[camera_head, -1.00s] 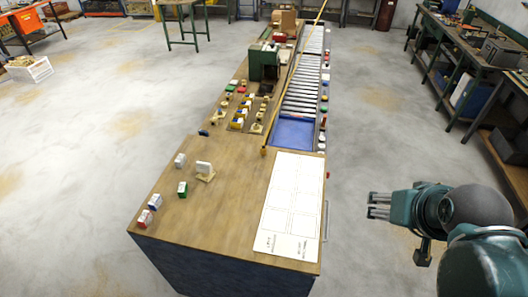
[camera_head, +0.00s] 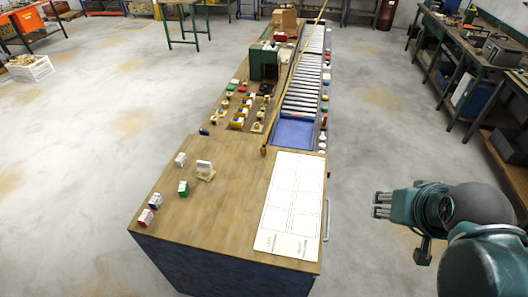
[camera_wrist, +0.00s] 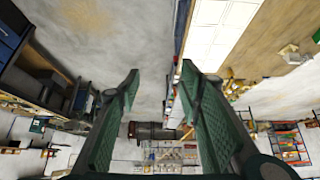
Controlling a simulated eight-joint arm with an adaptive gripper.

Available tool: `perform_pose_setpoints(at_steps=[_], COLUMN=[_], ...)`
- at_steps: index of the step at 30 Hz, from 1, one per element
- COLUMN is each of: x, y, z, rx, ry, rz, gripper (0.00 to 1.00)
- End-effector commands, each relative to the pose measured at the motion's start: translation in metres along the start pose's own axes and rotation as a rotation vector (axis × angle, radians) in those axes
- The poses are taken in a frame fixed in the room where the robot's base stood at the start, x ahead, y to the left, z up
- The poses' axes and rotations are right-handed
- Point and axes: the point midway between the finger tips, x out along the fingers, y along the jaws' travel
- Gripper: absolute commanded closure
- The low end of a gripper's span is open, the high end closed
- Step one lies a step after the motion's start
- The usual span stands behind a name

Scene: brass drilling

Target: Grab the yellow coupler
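Several small yellow parts (camera_head: 238,123) sit among other small pieces on the wooden bench (camera_head: 225,220), left of the roller conveyor. They are too small to tell which one is the yellow coupler. My gripper (camera_head: 379,205) is off to the right of the bench, over the floor and well apart from the parts. In the wrist view my gripper (camera_wrist: 160,75) shows two green fingers spread wide with nothing between them.
A dark green machine (camera_head: 264,62), a blue tray (camera_head: 294,131) and a long yellow bar (camera_head: 290,80) lie beyond. Floor between arm and bench is clear.

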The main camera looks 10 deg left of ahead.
Motion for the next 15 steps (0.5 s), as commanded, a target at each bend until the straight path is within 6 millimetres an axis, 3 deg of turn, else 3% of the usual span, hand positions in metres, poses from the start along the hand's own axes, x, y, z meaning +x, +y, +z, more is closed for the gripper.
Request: perform_pose_setpoints(at_steps=[8,15], x=[0.001,0.007], y=[-0.006,-0.019], z=[-0.02,-0.054], rx=[0.037,0.108], ry=[-0.018,-0.055], rz=[-0.008,-0.018], gripper=[0.63,0.63])
